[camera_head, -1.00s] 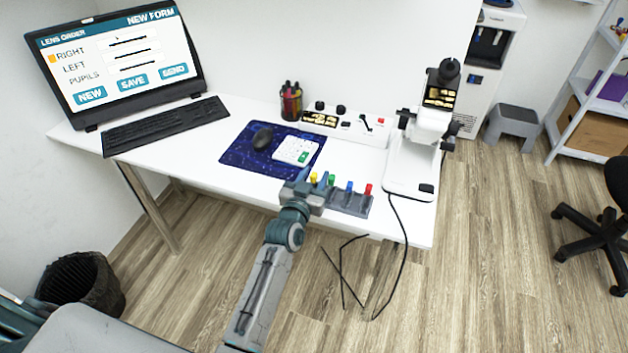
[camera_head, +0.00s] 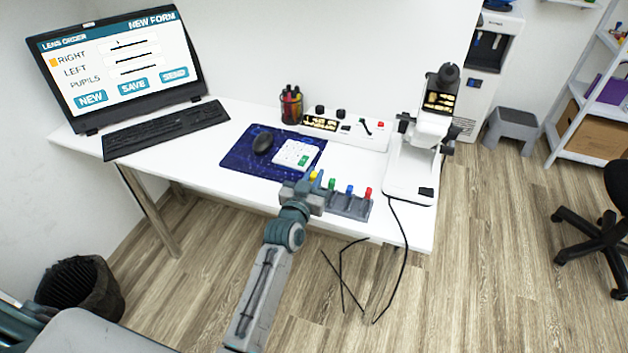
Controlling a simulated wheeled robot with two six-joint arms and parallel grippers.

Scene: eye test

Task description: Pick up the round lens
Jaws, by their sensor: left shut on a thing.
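A grey rack (camera_head: 348,208) near the desk's front edge holds small pieces with coloured tops: green (camera_head: 331,184), blue (camera_head: 349,189) and red (camera_head: 368,193). A yellow-topped piece (camera_head: 314,175) shows at the rack's left end, right at my left gripper (camera_head: 312,186). My left gripper appears shut on this piece. The jaws hide its lower part, and I cannot tell if it still touches the rack. No round lens outline can be made out at this size. My right gripper is not in view.
Behind the rack lie a blue mat (camera_head: 238,157), a mouse (camera_head: 263,143) and a white calculator-like pad (camera_head: 294,154). A white optical instrument (camera_head: 405,180) stands to the right, a pen cup (camera_head: 291,106) and control box (camera_head: 350,131) behind. Cables hang off the front edge.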

